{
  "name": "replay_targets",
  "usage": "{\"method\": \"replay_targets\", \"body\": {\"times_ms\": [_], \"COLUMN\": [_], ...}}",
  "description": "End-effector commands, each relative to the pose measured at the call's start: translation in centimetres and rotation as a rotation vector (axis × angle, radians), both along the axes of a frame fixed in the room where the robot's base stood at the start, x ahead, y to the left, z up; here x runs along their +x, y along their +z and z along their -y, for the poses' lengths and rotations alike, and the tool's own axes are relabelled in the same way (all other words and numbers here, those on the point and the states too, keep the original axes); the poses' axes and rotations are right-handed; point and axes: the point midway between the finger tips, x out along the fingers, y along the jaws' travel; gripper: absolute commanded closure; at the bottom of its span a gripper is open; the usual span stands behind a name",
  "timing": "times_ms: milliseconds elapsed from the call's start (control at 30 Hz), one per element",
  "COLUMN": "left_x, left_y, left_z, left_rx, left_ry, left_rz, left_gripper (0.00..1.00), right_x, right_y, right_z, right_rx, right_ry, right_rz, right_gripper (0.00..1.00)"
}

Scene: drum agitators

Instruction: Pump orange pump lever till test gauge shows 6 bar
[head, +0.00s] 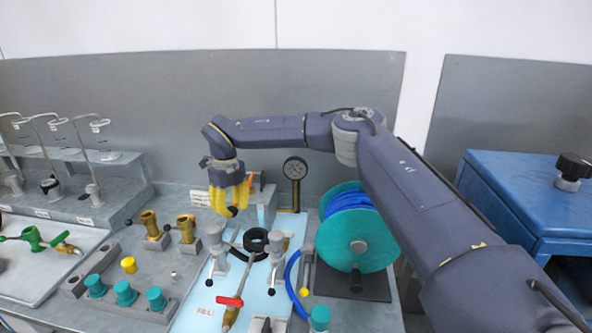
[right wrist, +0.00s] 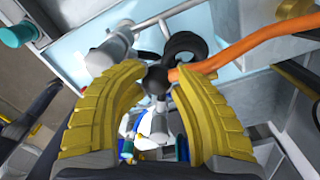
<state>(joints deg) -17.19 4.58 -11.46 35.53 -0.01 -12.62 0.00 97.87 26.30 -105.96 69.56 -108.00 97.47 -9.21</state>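The orange pump lever (right wrist: 240,52) runs in from the right in the right wrist view and ends in a black ball knob (right wrist: 157,79). A little of its orange shaft shows in the head view (head: 251,181). My right gripper (head: 233,207) has yellow fingers, and its fingertips (right wrist: 158,76) lie against both sides of the knob; it looks shut on the lever's end. My left gripper is not in view.
A teal reel (head: 355,246) with blue hose stands right of the light blue mat. A black coiled hose (head: 255,241), grey fittings and a red-handled valve (head: 231,301) sit in front of my gripper. Brass fittings (head: 150,224) stand to the left.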

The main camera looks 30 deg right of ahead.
Motion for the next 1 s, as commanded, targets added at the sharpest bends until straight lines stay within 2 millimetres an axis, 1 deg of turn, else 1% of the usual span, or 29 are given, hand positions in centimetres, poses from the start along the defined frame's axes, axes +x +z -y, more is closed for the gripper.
{"method": "replay_targets", "body": {"times_ms": [33,200,633,833,933,1000], "left_x": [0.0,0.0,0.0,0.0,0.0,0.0], "left_y": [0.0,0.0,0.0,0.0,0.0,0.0], "left_z": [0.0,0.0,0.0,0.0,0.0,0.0], "left_rx": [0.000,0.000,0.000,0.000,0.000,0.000], "left_ry": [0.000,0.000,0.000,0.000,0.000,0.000], "left_rz": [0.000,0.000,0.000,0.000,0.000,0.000], "left_gripper": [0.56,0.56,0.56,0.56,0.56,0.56], "right_x": [0.5,0.5,0.5,0.5,0.6,0.7], "right_y": [-0.7,-1.4,-1.7,-3.3,-2.8,-1.9], "right_z": [0.9,1.0,1.0,1.0,1.1,1.1], "right_rx": [-0.011,-0.011,-0.011,-0.011,-0.011,-0.011], "right_ry": [-0.009,-0.011,-0.011,-0.010,-0.010,-0.010], "right_rz": [0.015,0.016,0.018,0.016,0.019,0.022], "right_gripper": [0.87,0.87,0.87,0.87,0.87,0.87]}}
